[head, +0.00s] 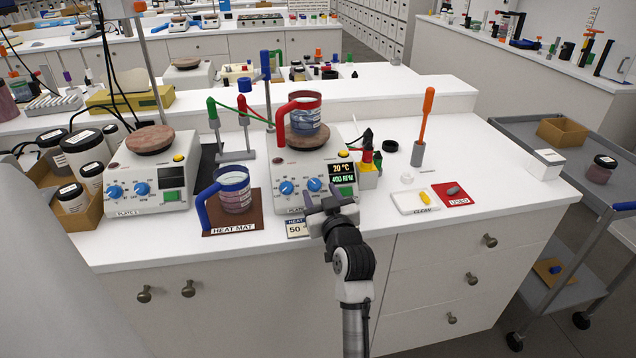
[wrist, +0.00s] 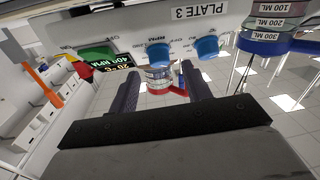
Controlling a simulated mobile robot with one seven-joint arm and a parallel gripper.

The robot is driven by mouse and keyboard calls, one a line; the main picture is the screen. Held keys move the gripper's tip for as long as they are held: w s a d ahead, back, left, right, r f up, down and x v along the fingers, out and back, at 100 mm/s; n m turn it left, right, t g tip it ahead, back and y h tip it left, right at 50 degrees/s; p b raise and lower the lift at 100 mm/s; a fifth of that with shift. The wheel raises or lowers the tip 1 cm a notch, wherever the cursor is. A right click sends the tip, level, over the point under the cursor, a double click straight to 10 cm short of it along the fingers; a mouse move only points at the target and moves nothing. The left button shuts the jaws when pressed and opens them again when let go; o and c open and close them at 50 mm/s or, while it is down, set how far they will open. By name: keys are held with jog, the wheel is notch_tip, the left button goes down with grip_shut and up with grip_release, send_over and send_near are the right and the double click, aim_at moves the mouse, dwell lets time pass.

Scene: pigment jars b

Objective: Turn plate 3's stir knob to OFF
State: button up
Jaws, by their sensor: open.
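Plate 3 (head: 297,205) is a white hot plate in the middle of the bench, with a lit display (head: 342,174) reading 20 °C and 400 RPM. Two blue knobs are on its front: a left one (head: 287,187) and a right one (head: 315,186) nearer the display. The wrist view is upside down and shows the PLATE 3 label (wrist: 200,10), the display-side knob (wrist: 158,53) and the other knob (wrist: 207,47).
A red-handled beaker (head: 305,115) stands on plate 3. A blue-handled beaker (head: 234,190) stands on the heat mat (head: 233,225) to the left. Plate 1 (head: 150,200) is farther left.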

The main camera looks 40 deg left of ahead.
aim_at(315, 184)
jog(key=shift+x, duration=1.35)
jog(key=shift+c, duration=0.3)
jog(key=shift+f, duration=0.1)
jog(key=c, duration=0.9)
